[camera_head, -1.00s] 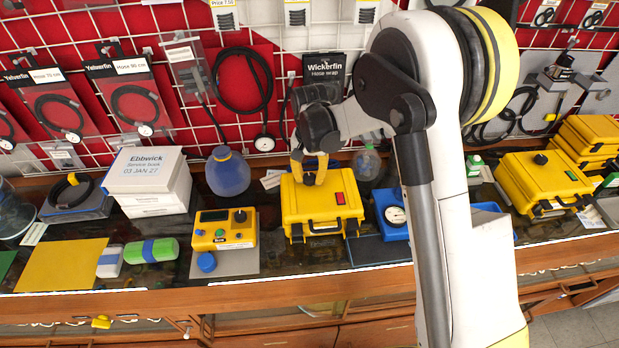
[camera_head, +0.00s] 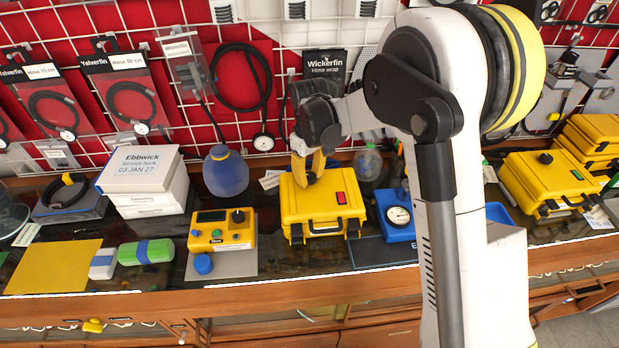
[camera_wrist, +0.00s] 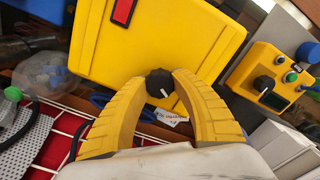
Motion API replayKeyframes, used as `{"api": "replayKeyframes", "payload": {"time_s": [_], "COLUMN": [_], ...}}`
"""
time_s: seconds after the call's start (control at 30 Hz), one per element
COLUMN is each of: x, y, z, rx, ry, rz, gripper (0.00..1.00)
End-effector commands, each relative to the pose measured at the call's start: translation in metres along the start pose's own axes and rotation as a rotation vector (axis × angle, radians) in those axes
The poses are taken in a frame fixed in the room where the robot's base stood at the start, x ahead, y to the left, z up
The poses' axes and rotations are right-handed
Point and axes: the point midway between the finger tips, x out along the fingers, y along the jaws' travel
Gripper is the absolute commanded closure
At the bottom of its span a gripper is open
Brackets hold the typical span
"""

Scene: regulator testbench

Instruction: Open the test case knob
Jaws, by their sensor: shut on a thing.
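The yellow test case (camera_head: 318,208) stands on the glass counter, with its dark handle and latches at the front and a red switch on its lid. In the wrist view, its lid (camera_wrist: 185,40) fills the upper middle. The black knob (camera_wrist: 160,86) with a white pointer line sits near the lid's back edge. My gripper (camera_wrist: 162,80) has its yellow fingers shut on the knob, one on each side. In the head view, my gripper (camera_head: 309,180) comes down on the lid's rear left and hides the knob.
A yellow control box (camera_head: 222,236) stands left of the case, with a blue flask (camera_head: 225,175) behind it. A blue gauge unit (camera_head: 396,224) stands close on the right. Another yellow case (camera_head: 540,180) is farther right. A red panel wall with hanging hoses rises behind.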

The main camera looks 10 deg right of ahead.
Motion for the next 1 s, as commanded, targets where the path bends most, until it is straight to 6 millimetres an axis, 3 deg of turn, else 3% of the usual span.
{"api": "replayKeyframes", "payload": {"time_s": [0.5, 1.0], "x": [0.0005, 0.0], "y": [0.0, 0.0], "z": [0.0001, 0.0001], "rx": [-0.414, -0.552], "ry": [0.0, 0.0], "rz": [0.0, 0.0], "gripper": [1.0, 1.0]}}
